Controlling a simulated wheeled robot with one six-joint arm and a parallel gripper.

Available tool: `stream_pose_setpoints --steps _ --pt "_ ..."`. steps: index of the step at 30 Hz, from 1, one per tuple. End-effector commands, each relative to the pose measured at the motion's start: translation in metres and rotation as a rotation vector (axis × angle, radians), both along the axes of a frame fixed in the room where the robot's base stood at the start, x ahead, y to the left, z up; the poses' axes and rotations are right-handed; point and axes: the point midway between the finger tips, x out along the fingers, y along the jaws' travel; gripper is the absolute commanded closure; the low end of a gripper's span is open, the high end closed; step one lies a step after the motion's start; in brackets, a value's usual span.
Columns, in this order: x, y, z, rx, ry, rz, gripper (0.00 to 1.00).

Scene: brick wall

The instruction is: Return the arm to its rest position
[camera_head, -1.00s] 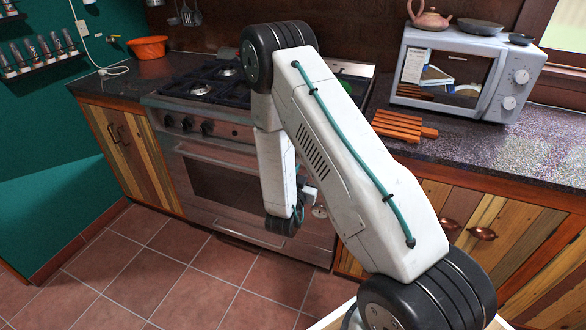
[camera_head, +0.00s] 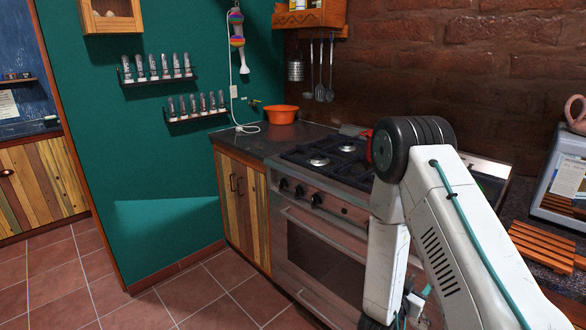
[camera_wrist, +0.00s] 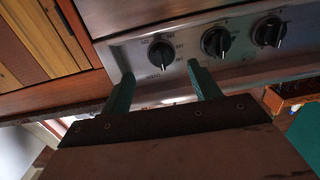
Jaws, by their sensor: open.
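My white and black arm (camera_head: 450,230) fills the right of the head view, folded in front of the stove (camera_head: 330,205). My gripper is out of sight in the head view, hidden low behind the arm or past the frame's bottom edge. In the wrist view my gripper (camera_wrist: 160,90) shows two green fingers spread apart, with nothing between them. Behind the fingers is the steel stove front with several black knobs (camera_wrist: 216,41). I cannot tell the exact gap between the fingers and the panel.
An orange bowl (camera_head: 281,114) sits on the dark counter left of the stove. A wooden rack (camera_head: 545,246) and a microwave (camera_head: 562,185) stand on the counter at right. Spice shelves (camera_head: 160,78) hang on the green wall. The tiled floor (camera_head: 60,285) at left is clear.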

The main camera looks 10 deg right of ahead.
Motion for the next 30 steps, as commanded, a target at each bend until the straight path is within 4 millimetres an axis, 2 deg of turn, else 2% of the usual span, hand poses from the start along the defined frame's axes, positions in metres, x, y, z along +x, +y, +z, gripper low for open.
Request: stream_pose_setpoints --steps 3,6,9,11,14,16,21,25,30 --pt "-0.004 0.006 -0.04 0.144 0.135 0.018 0.39" --pt "-0.01 0.024 -0.077 0.323 0.299 0.059 0.39" --pt "-0.012 0.052 -0.09 0.498 0.444 0.124 0.39" --pt "-0.014 0.071 -0.088 0.592 0.528 0.169 0.39" --pt "-0.02 0.104 -0.072 0.73 0.665 0.258 0.39" --pt "-0.028 0.126 -0.053 0.809 0.763 0.326 0.39" --pt "-0.062 0.165 0.01 0.924 0.991 0.481 0.39" --pt "-0.096 0.18 0.063 0.953 1.146 0.575 0.39" --pt "-0.147 0.184 0.13 0.935 1.322 0.657 0.39"
